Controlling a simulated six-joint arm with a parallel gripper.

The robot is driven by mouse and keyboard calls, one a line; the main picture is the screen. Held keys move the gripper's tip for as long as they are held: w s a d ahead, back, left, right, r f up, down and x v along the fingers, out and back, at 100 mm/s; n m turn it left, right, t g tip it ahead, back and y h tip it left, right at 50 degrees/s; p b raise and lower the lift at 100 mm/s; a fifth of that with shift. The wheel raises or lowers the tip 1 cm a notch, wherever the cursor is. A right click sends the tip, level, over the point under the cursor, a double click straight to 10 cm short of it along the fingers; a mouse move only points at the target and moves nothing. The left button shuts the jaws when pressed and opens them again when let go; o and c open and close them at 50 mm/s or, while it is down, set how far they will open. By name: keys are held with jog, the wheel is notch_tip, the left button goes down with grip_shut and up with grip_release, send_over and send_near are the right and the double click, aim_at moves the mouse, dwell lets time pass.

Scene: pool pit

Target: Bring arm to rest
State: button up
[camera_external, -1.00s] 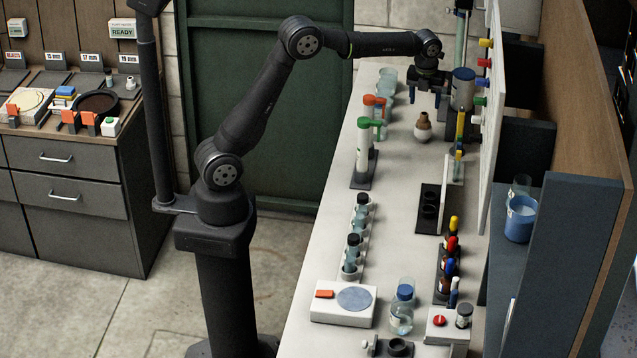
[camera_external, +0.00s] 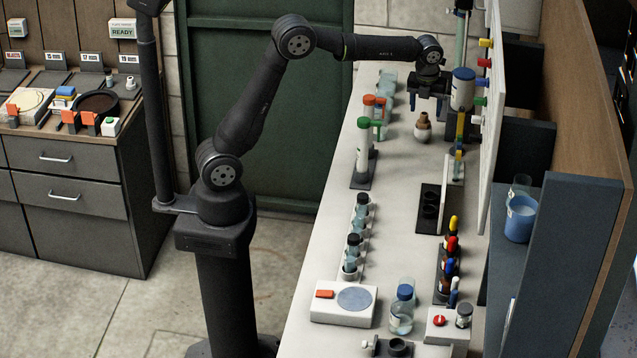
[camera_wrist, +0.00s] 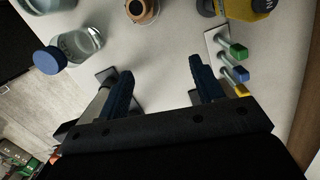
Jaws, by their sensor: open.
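My gripper (camera_external: 429,101) hangs above the far part of the white bench (camera_external: 400,205), at the end of my outstretched arm. In the wrist view my gripper (camera_wrist: 160,90) shows two dark blue fingers spread wide, with only bare bench between them. It is open and empty. A brown-topped flask (camera_external: 423,127) stands just below it in the external view; a brown round-topped vessel (camera_wrist: 142,10) shows ahead of the fingers in the wrist view.
A blue-capped bottle (camera_wrist: 68,50) stands left of the fingers, and a plate with coloured knobs (camera_wrist: 238,52) is at right. A green-capped tube (camera_external: 363,145), small vials (camera_external: 354,240) and a white panel (camera_external: 492,120) line the bench. The floor at left is clear.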

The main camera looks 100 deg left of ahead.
jog(key=d+r, duration=0.4)
jog(key=r, duration=0.4)
jog(key=s+a+n, duration=0.1)
jog(key=s+a, duration=0.1)
jog(key=a, duration=2.3)
jog(key=shift+s+a+f+n, duration=0.15)
jog(key=shift+s+f+n, duration=0.05)
jog(key=shift+f+n, duration=0.2)
